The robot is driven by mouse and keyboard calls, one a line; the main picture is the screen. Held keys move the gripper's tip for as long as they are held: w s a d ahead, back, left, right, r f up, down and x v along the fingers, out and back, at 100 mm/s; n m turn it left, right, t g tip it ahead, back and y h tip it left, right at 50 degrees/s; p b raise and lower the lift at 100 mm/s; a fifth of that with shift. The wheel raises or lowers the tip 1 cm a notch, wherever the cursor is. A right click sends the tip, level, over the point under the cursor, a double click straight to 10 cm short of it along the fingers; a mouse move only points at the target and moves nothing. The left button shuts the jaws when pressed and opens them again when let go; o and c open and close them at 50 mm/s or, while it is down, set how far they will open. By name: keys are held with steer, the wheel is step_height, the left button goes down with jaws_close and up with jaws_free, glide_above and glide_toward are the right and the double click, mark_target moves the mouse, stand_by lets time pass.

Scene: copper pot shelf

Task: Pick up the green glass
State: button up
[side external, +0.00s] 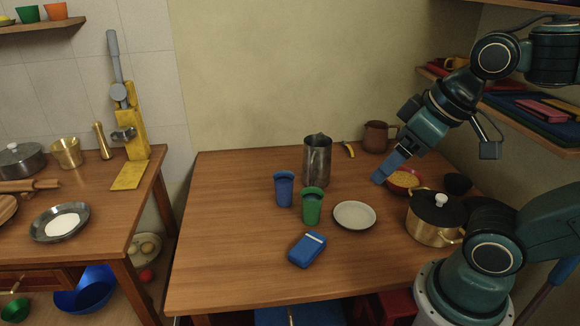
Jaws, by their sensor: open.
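The green glass (312,208) stands upright on the wooden table, just in front and to the right of a blue glass (284,190). A metal pitcher (317,164) stands behind it and a pale plate (355,215) lies to its right. My gripper (383,176) is open, up and to the right of the green glass and well apart from it. It appears in front of a red bowl (407,191) and partly covers it. I see nothing held in the gripper.
A blue box (307,249) lies in front of the green glass. A lidded brass pot (435,220), a dark bowl (457,184) and a brown jug (377,136) stand to the right. The table's left side (225,220) is clear. Shelves (520,118) hang at right.

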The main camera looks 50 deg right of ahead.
steer(key=w, duration=0.1)
steer(key=m+g, duration=0.6)
steer(key=m, duration=0.3)
glide_above(312, 188)
steer(key=s+a, duration=0.2)
steer(key=a, duration=0.1)
step_height(312, 188, down, 18)
step_height(312, 188, down, 8)
steer(key=shift+f, duration=0.15)
steer(key=shift+f, duration=0.1)
steer(key=shift+w+d+f, duration=0.1)
steer(key=shift+f, duration=1.15)
steer(key=shift+d+f, duration=0.1)
steer(key=shift+f, duration=1.1)
steer(key=c, duration=1.2)
